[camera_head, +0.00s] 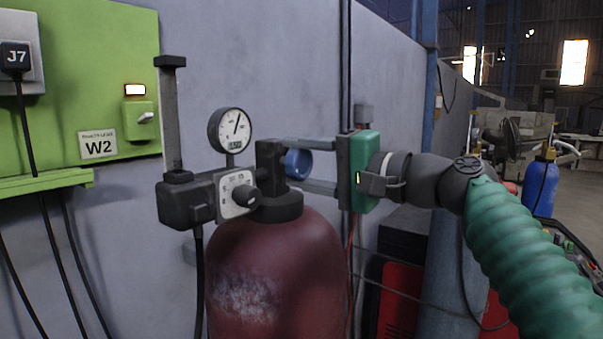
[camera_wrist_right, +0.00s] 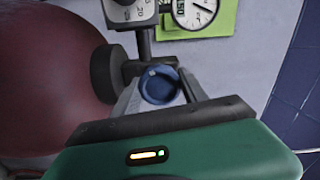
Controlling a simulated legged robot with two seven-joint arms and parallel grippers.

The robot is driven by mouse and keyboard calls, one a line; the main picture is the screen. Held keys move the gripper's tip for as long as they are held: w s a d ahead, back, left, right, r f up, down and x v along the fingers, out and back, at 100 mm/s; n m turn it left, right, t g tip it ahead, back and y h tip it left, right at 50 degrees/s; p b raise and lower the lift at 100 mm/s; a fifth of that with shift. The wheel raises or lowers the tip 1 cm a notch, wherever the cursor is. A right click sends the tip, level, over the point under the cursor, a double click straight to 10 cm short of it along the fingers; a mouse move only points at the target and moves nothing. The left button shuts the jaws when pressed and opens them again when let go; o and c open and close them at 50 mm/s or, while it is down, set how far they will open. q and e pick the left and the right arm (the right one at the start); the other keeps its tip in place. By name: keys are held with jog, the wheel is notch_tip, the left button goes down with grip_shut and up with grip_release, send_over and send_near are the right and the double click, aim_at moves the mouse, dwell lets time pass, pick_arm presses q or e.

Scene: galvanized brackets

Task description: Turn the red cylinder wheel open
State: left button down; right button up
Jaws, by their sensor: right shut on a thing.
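The red cylinder (camera_head: 275,270) stands upright by the grey wall, its paint worn pale on the front. It also shows in the right wrist view (camera_wrist_right: 45,75). On the right side of its black valve (camera_head: 270,165) is a round blue wheel (camera_head: 299,163). In the right wrist view the blue wheel (camera_wrist_right: 160,86) sits between the two fingers. My right gripper (camera_head: 293,164), with a green body and grey fingers, reaches in from the right and is shut on this wheel, one finger above and one below. My left gripper is not in view.
A black regulator block (camera_head: 187,201) with a tall grey post, a dial plate (camera_head: 238,193) and a round gauge (camera_head: 230,130) sits left of the valve. A green panel (camera_head: 90,80) labelled W2 is on the wall. Cables hang below. A blue cylinder (camera_head: 541,187) stands far right.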

jog(key=shift+f+n+b, duration=0.25)
jog(key=shift+n+b, duration=0.15)
jog(key=shift+n, duration=0.8)
jog(key=o, duration=1.2)
jog(key=shift+c, duration=0.2)
jog(key=shift+o, duration=1)
jog(key=shift+w+a, duration=0.1)
jog(key=shift+w, duration=0.1)
jog(key=shift+r, duration=0.1)
